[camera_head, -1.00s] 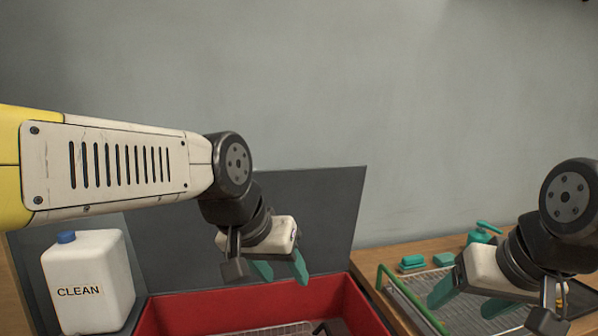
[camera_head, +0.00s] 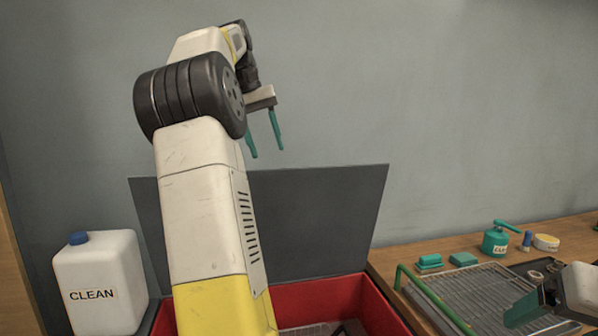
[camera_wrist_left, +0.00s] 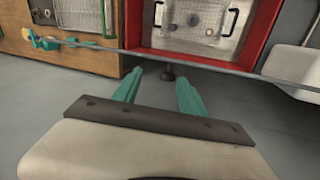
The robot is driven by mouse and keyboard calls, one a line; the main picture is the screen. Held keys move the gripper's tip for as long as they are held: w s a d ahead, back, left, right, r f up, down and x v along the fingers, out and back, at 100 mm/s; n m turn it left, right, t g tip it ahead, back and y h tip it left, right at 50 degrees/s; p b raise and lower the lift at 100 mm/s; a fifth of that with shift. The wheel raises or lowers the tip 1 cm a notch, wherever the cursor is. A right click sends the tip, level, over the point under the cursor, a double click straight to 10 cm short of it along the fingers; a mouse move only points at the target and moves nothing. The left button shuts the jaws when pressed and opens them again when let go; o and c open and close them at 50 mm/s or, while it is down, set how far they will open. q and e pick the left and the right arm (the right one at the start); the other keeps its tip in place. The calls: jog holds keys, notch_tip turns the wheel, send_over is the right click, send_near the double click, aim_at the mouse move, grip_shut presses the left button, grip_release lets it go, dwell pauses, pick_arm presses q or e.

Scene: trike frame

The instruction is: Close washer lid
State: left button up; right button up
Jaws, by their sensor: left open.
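The washer lid (camera_head: 318,215) is a dark grey panel standing raised at the back of the red washer basin (camera_head: 372,306). My left arm crosses in front of it and hides part of both. My left gripper (camera_head: 267,152) is open and empty, with its teal fingers pointing down near the lid's top edge. In the left wrist view the open fingers (camera_wrist_left: 160,78) point toward a thin edge of the lid (camera_wrist_left: 232,70), with the red basin (camera_wrist_left: 135,25) beyond. I cannot tell whether they touch it. My right gripper (camera_head: 524,308) is partly in view at the lower right.
A white CLEAN jug (camera_head: 100,285) stands left of the basin. To the right, a wooden counter (camera_head: 400,250) holds a wire rack with a green handle (camera_head: 440,300), green blocks (camera_head: 463,259) and a teal pump can (camera_head: 496,240). The wall is close behind the lid.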

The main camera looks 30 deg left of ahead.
aim_at(266, 171)
pick_arm(q)
jog(key=shift+n, duration=0.3)
jog(key=shift+w+a+f, duration=0.15)
jog(key=shift+f, duration=1.65)
jog(key=shift+w+a+f, duration=0.1)
jog(key=shift+w+f, duration=0.05)
jog(key=shift+f, duration=1.65)
grip_shut()
